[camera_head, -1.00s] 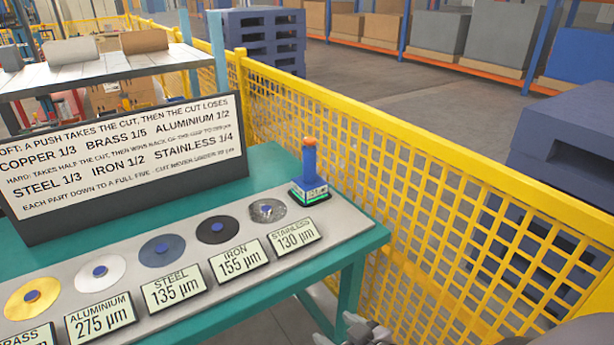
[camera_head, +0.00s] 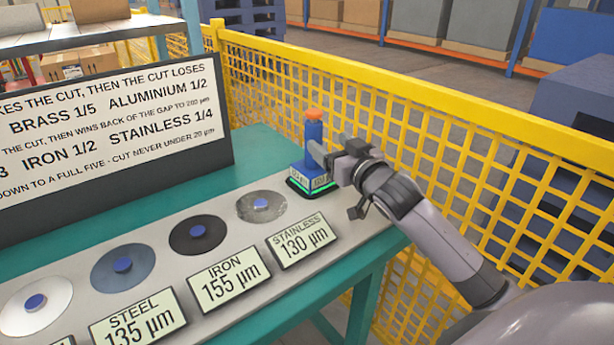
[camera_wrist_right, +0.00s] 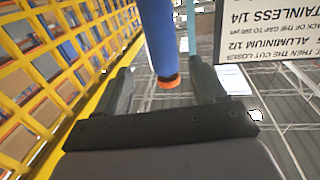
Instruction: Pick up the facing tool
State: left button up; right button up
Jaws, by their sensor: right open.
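The facing tool (camera_head: 314,140) is a blue upright handle with an orange top. It stands on a small dark base with a green edge and a label, at the right end of the bench's grey strip. My right gripper (camera_head: 329,152) is open at the handle's right side, with one finger overlapping the handle in the head view. In the right wrist view the blue handle with its orange end (camera_wrist_right: 158,42) shows between the two open fingers (camera_wrist_right: 161,78). I cannot tell whether a finger touches it. My left gripper is out of view.
Several metal discs with blue knobs, such as the stainless one (camera_head: 262,206), lie left of the tool behind label plates (camera_head: 301,240). A large sign board (camera_head: 110,130) stands at the left. A yellow mesh fence (camera_head: 440,150) runs close behind and right of the bench (camera_head: 262,150).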

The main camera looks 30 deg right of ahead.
aim_at(318, 136)
jog(key=shift+w, duration=0.75)
jog(key=shift+w+f, duration=0.15)
jog(key=shift+w, duration=2.6)
grip_shut()
jog(key=shift+r, duration=0.25)
